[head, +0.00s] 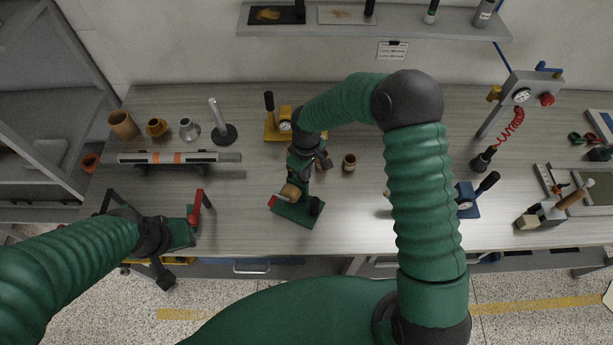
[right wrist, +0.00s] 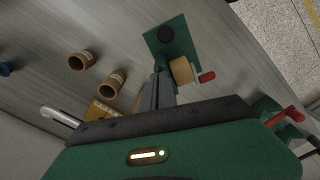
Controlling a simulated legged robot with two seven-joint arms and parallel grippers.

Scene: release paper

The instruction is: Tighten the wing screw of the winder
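The winder appears to be the small green-based device (head: 293,213) with a tan roll (head: 290,192), a red piece (head: 272,201) and a black knob (head: 316,205). In the right wrist view its green base (right wrist: 187,45), black knob (right wrist: 167,33), tan roll (right wrist: 183,70) and red piece (right wrist: 207,77) show beyond the fingers. I cannot tell which part is the wing screw. My right gripper (head: 296,177) is over the device, close to the roll. Its fingers (right wrist: 160,88) look close together, with nothing visible between them. My left gripper (head: 172,237) is at the table's front left; its fingers are unclear.
A blue device (head: 468,200) is to the right. A long bar (head: 180,157) lies at left.

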